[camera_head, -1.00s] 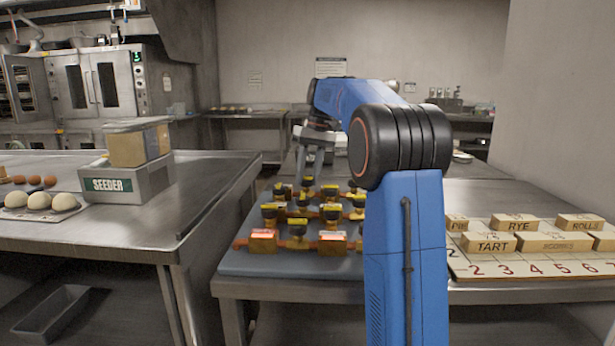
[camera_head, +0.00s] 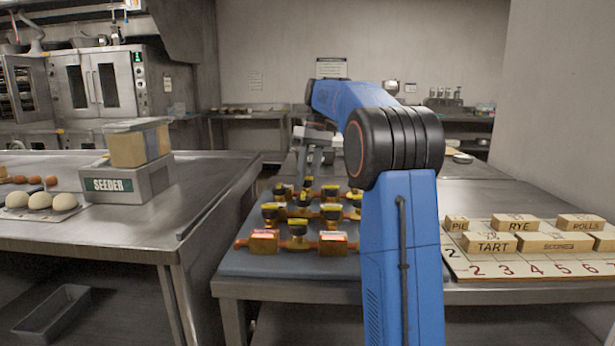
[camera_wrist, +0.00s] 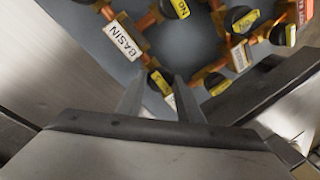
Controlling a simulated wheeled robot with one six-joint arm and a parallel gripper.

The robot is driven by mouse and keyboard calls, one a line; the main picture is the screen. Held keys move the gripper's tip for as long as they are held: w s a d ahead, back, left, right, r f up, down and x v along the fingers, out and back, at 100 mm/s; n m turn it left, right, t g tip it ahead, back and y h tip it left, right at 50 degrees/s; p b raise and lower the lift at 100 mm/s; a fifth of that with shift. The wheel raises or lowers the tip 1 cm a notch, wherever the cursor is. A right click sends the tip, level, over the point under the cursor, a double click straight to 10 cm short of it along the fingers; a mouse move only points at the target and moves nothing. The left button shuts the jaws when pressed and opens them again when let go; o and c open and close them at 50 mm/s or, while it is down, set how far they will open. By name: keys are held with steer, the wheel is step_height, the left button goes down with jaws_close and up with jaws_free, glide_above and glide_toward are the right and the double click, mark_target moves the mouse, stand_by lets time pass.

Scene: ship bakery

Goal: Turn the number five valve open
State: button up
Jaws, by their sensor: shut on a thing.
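A grey-blue board (camera_head: 240,263) carries several brass valves with round black knobs and yellow labels, joined by copper-coloured pipes. A front valve (camera_head: 298,230) stands clear of my arm. My gripper (camera_head: 307,176) reaches down over the back of the valve group, its fingers pointing downward. In the wrist view my gripper (camera_wrist: 162,78) is shut on a black valve knob (camera_wrist: 160,84) with a yellow label. Much of that knob is hidden by the fingers, and its number cannot be read. My arm hides the board's right side.
Labelled plates, one reading BASIN (camera_wrist: 124,40), and other knobs (camera_wrist: 240,20) lie close to my fingers. A numbered board (camera_head: 500,266) with wooden blocks stands to the right. A seeder box (camera_head: 125,184) stands on the left table, across a gap.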

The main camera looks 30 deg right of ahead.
steer(key=o, duration=1)
steer(key=shift+d, duration=0.15)
steer(key=v, duration=1.1)
steer(key=shift+r, duration=0.4)
